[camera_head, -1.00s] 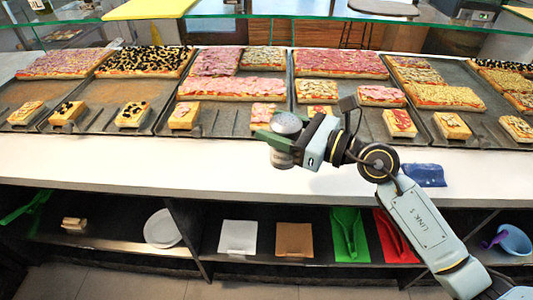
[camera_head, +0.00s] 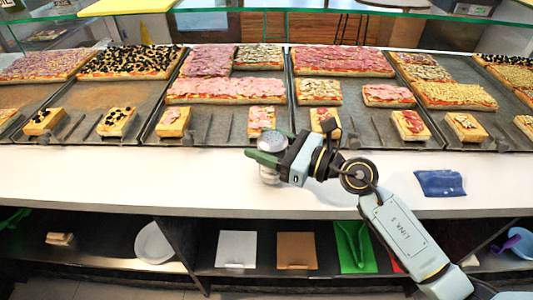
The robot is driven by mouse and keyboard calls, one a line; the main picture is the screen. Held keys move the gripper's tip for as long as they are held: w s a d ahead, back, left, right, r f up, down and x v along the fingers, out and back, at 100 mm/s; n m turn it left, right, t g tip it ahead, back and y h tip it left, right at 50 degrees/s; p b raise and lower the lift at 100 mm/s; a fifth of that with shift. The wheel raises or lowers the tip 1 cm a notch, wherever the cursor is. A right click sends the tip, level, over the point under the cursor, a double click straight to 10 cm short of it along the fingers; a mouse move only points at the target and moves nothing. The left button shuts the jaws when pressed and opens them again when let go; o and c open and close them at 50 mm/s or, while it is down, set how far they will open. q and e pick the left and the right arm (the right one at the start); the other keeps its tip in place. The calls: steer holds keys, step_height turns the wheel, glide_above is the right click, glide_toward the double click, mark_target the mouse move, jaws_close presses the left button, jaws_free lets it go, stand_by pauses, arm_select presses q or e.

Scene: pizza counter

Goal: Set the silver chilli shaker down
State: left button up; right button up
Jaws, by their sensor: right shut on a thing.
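The silver chilli shaker (camera_head: 269,172) is at the white counter (camera_head: 130,176), in front of the pizza trays. My right gripper (camera_head: 268,158) is shut on it, with the dark green fingers around its upper body. The shaker stands about upright. Its lower end shows against the white counter top; I cannot tell whether it touches. My left gripper is not in view.
A blue cloth (camera_head: 440,183) lies on the counter to the right. The counter left of the shaker is clear.

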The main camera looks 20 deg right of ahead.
steer(key=shift+f, duration=0.9)
steer(key=o, duration=0.6)
steer(key=shift+f+b, duration=0.1)
steer(key=shift+b, duration=0.25)
steer(key=shift+c, duration=0.2)
steer(key=o, duration=0.5)
steer(key=shift+c, duration=0.2)
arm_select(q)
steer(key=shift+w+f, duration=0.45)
